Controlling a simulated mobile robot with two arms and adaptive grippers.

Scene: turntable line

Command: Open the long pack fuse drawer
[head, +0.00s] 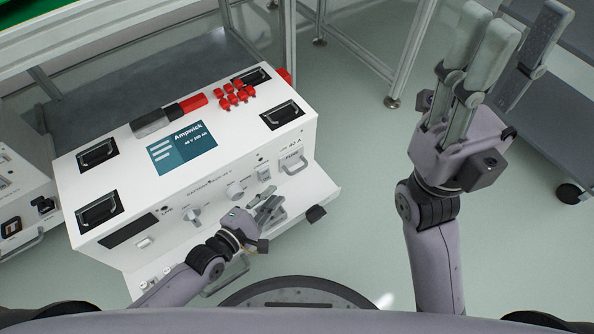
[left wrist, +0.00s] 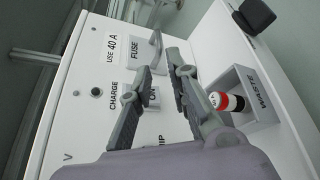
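The fuse drawer (head: 292,163) is at the right end of the white pack's front face, with a pale bar handle and a FUSE label. It looks shut. In the left wrist view its handle (left wrist: 158,42) stands just beyond my fingertips. My left gripper (head: 277,197) is in front of the panel, below and left of the drawer in the head view. In the left wrist view its fingers (left wrist: 162,66) are apart with nothing held between them, and the handle is not clearly between them. My right gripper (head: 515,30) is raised at the right, open and empty.
A WASTE tray (left wrist: 262,110) holding a red, black and white cylinder (left wrist: 227,101) is beside my left gripper. Several red pieces (head: 232,96) and a red-and-black tool (head: 170,115) lie on the pack's top (head: 225,155). Knobs and switches are left of the drawer.

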